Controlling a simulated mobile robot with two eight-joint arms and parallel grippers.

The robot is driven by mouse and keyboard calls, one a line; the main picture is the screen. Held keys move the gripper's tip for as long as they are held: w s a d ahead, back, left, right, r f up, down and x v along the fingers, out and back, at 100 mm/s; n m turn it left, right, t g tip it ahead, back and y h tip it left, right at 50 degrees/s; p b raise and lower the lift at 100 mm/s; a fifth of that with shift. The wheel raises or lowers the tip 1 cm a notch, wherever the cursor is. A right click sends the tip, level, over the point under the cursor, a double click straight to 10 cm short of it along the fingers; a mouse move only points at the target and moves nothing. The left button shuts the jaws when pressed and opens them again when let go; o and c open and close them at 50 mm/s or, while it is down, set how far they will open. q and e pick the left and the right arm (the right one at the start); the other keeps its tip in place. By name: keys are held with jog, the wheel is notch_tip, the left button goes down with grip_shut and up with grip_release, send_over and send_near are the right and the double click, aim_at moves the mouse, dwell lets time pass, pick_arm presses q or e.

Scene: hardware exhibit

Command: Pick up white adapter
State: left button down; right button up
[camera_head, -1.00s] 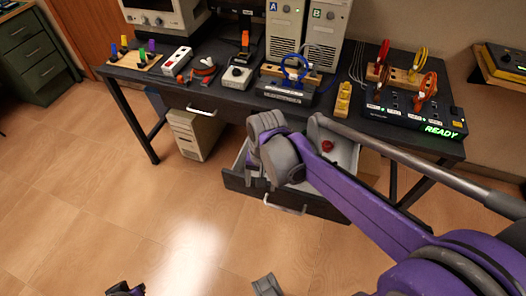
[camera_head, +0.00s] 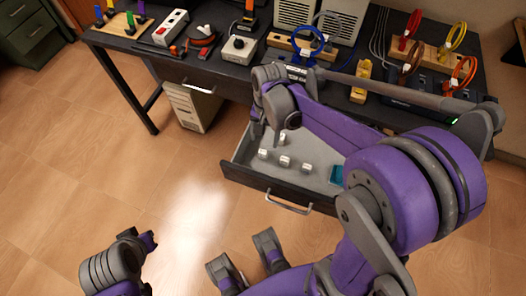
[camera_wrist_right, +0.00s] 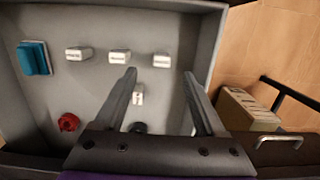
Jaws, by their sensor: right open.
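Several small white blocks lie in the open drawer; I cannot tell which one is the adapter. Three stand in a row, one of them in the middle (camera_head: 284,161); this row also shows in the right wrist view (camera_wrist_right: 119,57). Another white block (camera_wrist_right: 138,95) with dark marks lies apart from the row. In the right wrist view it appears between the fingers of my right gripper (camera_wrist_right: 159,76), nearer the left finger. This gripper is open and empty, pointing down over the drawer. Part of my left arm shows at the lower left of the head view; its fingers are unclear.
The grey-lined drawer (camera_head: 247,180) also holds a teal block (camera_wrist_right: 35,58), a red round part (camera_wrist_right: 68,122) and a dark round part. The desk (camera_head: 215,75) above carries switches, coiled cables and device boxes. A beige computer case (camera_head: 190,107) stands left of the drawer.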

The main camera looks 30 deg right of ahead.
aim_at(263, 151)
jog(key=f, duration=0.4)
jog(key=f+b, duration=0.1)
jog(key=f, duration=0.2)
jog(key=shift+a, duration=0.3)
jog(key=shift+r, duration=0.1)
grip_shut()
